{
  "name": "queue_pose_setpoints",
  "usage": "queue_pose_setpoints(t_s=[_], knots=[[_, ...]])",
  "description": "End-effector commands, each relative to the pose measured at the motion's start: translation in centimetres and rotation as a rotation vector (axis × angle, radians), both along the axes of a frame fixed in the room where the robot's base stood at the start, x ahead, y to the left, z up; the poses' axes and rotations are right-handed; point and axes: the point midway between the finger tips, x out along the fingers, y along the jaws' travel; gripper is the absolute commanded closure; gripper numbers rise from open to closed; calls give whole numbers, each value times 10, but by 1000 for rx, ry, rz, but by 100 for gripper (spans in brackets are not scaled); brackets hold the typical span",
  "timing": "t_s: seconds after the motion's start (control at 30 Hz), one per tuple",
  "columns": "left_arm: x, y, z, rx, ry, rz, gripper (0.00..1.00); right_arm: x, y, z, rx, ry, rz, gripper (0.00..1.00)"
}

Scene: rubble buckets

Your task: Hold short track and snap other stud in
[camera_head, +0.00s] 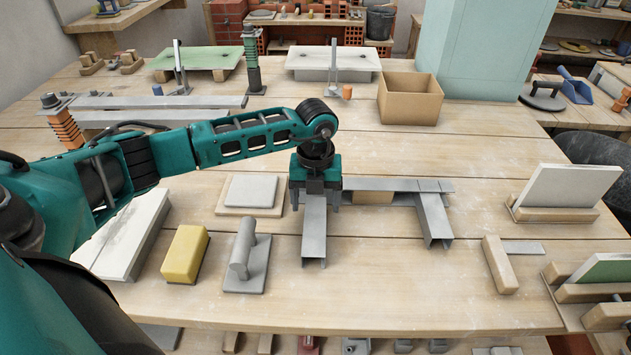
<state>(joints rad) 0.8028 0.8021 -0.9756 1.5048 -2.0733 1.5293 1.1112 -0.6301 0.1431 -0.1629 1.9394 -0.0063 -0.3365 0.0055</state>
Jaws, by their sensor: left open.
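A short grey metal track (395,185) lies crosswise at the middle of the workbench, partly hidden at its left end by my left gripper. My left gripper (315,196) points down there, open, with a finger on either side of a grey stud (314,230). This stud runs from under the gripper toward the near edge. Whether the fingers touch it I cannot tell. The other stud (434,220) runs forward from the track's right end, slightly angled. The joints' inner seating is too small to tell. My right gripper is out of view.
A wooden block (373,198) sits under the track. A trowel-like float (247,258), a yellow sponge (185,254) and a board (251,191) lie to the left. A wooden block (500,264) lies right. A cardboard box (409,103) stands behind. The front middle is clear.

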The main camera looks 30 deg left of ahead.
Motion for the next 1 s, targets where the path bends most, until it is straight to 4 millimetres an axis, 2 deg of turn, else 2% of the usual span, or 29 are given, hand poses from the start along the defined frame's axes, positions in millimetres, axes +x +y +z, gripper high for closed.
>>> queue_pose_setpoints(t_s=[0.2,0.5,1.0], knots=[[0,0,-16,-1,1,-1,22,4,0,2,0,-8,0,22],[0,0,-18,0,0,-1,22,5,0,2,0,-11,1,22],[0,0,-17,0,0,-1,70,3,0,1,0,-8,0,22]])
